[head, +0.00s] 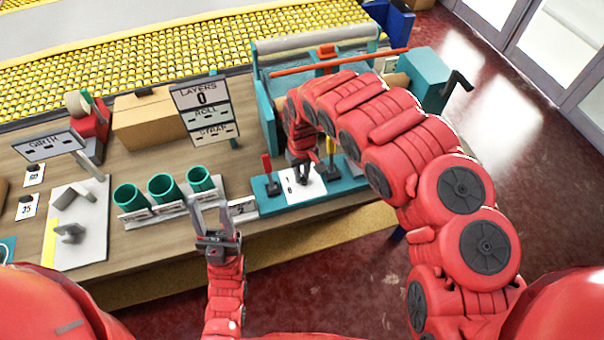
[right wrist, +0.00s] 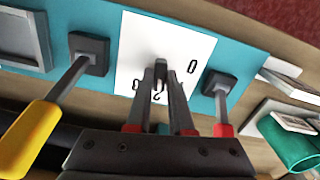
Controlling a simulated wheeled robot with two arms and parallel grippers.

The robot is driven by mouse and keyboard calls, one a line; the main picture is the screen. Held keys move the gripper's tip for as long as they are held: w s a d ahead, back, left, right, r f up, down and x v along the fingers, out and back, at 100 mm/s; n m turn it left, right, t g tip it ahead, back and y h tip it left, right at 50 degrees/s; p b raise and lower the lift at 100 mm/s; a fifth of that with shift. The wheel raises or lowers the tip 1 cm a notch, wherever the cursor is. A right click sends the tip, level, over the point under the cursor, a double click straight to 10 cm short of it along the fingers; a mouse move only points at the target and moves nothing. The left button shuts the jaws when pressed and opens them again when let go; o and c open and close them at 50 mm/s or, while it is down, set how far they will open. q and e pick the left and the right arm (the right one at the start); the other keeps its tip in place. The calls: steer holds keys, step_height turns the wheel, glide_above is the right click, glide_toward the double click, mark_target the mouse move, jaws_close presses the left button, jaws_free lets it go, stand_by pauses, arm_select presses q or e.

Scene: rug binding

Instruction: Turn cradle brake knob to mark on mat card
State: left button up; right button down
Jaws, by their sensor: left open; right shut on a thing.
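The brake knob (right wrist: 160,62) is a small dark part on a white dial card (right wrist: 130,50) with black digits, some hidden by my fingers. The dial card also shows in the head view (head: 312,190), on the teal cradle base (head: 345,184). My right gripper (right wrist: 160,72) is shut on the knob from above; in the head view it (head: 301,178) reaches down onto the card. The knob's exact pointing direction is hard to tell. My left gripper (head: 211,208) is open and empty near the table's front edge. Small printed cards (head: 34,175) lie at the left; which is the mat card is unclear.
A red-handled lever (right wrist: 218,108) and a yellow-handled lever (right wrist: 40,130) flank the dial. Green cups (head: 163,187) stand left of the cradle. A layers sign (head: 201,96), a girth sign (head: 49,147) and a cardboard box (head: 150,122) stand behind.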

mark_target(302, 177)
steer(key=c, duration=0.8)
jaws_free()
steer(key=shift+r, duration=0.3)
step_height(302, 177, up, 2)
steer(key=shift+w+r, duration=0.1)
step_height(302, 177, up, 15)
steer(key=p, duration=1.4)
steer(key=shift+f, duration=0.2)
steer(key=shift+f, duration=0.1)
